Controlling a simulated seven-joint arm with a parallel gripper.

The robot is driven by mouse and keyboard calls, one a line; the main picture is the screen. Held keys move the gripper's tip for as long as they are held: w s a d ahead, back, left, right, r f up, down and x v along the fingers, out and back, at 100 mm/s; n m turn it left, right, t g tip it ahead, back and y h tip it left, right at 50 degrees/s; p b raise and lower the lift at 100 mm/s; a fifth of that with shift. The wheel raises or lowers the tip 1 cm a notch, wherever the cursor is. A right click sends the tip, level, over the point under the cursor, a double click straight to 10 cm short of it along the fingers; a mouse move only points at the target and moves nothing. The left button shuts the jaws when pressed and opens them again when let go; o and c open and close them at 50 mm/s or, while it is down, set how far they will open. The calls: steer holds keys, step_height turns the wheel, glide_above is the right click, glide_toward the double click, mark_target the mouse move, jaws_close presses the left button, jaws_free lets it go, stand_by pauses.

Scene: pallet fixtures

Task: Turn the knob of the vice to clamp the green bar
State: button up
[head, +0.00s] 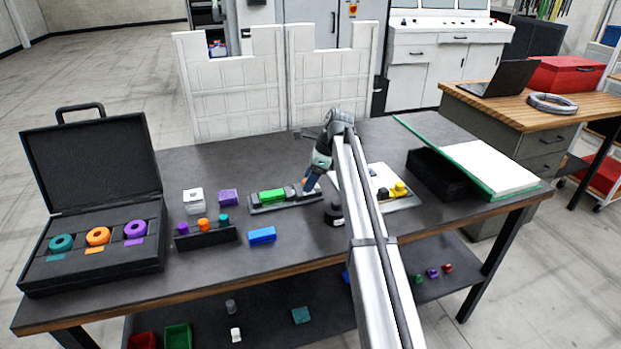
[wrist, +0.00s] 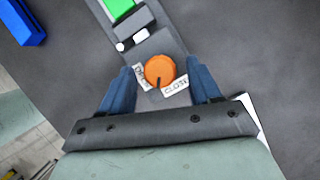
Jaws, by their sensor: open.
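The vice (head: 300,197) stands on the dark table, left of my arm. The green bar (head: 271,195) lies in it, and the bar's end (wrist: 117,8) shows at the top of the wrist view. The orange round knob (wrist: 159,70) has a dark pointer mark and sits at the near end of the vice. White labels lie beside the knob; the right one (wrist: 175,87) seems to read CLOSE. My gripper (wrist: 161,78) is open, with one blue finger on each side of the knob and small gaps visible. In the head view my gripper (head: 309,184) hides the knob.
A blue block (head: 262,236) lies in front of the vice, also seen in the wrist view (wrist: 22,22). A rack with coloured pegs (head: 206,238) and an open black case (head: 92,245) stand left. A white board with yellow parts (head: 405,203) is right of my arm.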

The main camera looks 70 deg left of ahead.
steer(key=shift+c, duration=0.3)
steer(key=c, duration=1)
steer(key=n, duration=0.1)
steer(key=n+h, duration=0.1)
steer(key=n, duration=0.1)
steer(key=shift+a+n, duration=0.25)
steer(key=shift+n, duration=0.05)
steer(key=shift+n+h, duration=1)
steer(key=shift+n, duration=0.8)
